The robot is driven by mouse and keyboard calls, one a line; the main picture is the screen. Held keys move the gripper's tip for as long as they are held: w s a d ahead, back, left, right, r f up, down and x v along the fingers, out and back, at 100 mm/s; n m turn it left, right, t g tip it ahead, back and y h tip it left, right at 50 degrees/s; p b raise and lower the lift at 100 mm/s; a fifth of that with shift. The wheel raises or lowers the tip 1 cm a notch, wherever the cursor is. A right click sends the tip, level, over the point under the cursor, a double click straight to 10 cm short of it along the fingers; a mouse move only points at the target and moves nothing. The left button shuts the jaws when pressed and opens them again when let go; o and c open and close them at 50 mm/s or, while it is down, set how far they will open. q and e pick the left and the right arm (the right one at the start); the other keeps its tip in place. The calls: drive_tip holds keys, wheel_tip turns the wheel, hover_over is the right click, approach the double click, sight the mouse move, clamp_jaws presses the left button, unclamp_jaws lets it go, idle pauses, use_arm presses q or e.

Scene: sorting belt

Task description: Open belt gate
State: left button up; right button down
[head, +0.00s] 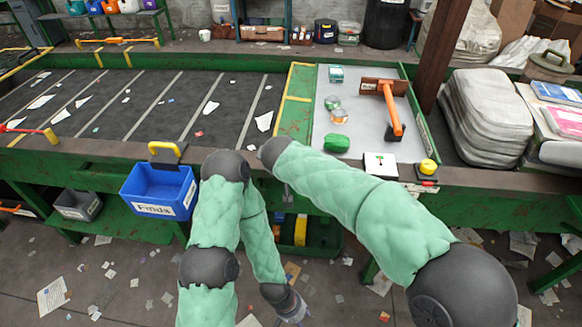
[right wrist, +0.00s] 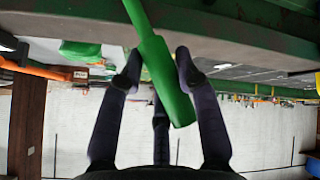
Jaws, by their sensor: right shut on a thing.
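My right gripper (right wrist: 160,68) is shut on a green bar or lever handle (right wrist: 163,70) in the right wrist view. The bar widens between the fingers and runs up out of the picture. In the head view my right forearm hides this gripper and the bar. My left gripper (head: 292,308) hangs low near the bottom of the head view, away from the bench; its finger gap is unclear. The dark belt (head: 110,108) with pale cross lines lies at the left. A green divider (head: 293,105) with yellow stripes stands at its right end. I cannot tell which part is the gate.
A blue bin marked Finds (head: 160,188) hangs on the bench front. A grey tray (head: 352,90) holds a green lump (head: 336,143) and cans. An orange handle (head: 391,108) stands on it by a brown plate. Grey sacks (head: 487,115) are stacked at right. Paper scraps litter the floor.

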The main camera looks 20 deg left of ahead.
drive_tip(key=shift+s+a+f+h, duration=0.2)
drive_tip(key=shift+a+f+h, duration=0.2)
drive_tip(key=shift+a, duration=0.1)
drive_tip(key=c, duration=0.8)
unclamp_jaws()
drive_tip(key=shift+c, duration=0.2)
drive_tip(key=shift+w+r, duration=0.1)
drive_tip(key=shift+r, duration=0.05)
drive_tip(key=shift+r, duration=4.75)
